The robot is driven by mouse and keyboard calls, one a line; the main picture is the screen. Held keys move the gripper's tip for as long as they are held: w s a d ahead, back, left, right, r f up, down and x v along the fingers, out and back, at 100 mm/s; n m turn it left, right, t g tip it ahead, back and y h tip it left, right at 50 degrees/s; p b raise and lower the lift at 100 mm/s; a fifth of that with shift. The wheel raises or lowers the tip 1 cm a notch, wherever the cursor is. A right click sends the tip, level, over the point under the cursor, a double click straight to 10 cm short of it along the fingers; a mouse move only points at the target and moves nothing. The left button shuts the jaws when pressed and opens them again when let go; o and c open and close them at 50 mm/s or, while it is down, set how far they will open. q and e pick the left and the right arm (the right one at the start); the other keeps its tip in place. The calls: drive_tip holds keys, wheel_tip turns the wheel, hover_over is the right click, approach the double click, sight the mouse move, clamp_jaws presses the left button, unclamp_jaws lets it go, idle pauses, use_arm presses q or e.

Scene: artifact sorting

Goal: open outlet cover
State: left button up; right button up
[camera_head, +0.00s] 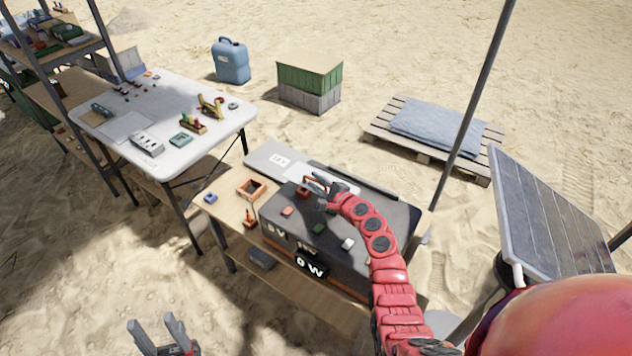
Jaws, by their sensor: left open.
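A dark grey power unit (376,232) with an orange stripe and a "0 W" display (311,267) stands on a low wooden table. I cannot make out the outlet cover or whether it is open or shut. My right gripper (318,182) is over the far part of the unit's top, at the end of my red arm. Its fingers are small and partly hidden, and whether it touches anything is unclear. My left gripper (152,322) is at the bottom edge, open and empty, well apart from the unit.
Several small coloured pieces lie on the unit's top. An orange open box (252,189) sits on the wooden table (228,208) to its left. A white table (190,95) with tools stands further left. A pole (475,105) and a solar panel (550,215) are at right.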

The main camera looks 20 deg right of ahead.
drive_tip(key=shift+w+a, duration=0.1)
drive_tip(key=shift+w, duration=0.05)
clamp_jaws()
drive_tip(key=shift+f, duration=0.1)
idle(1.4)
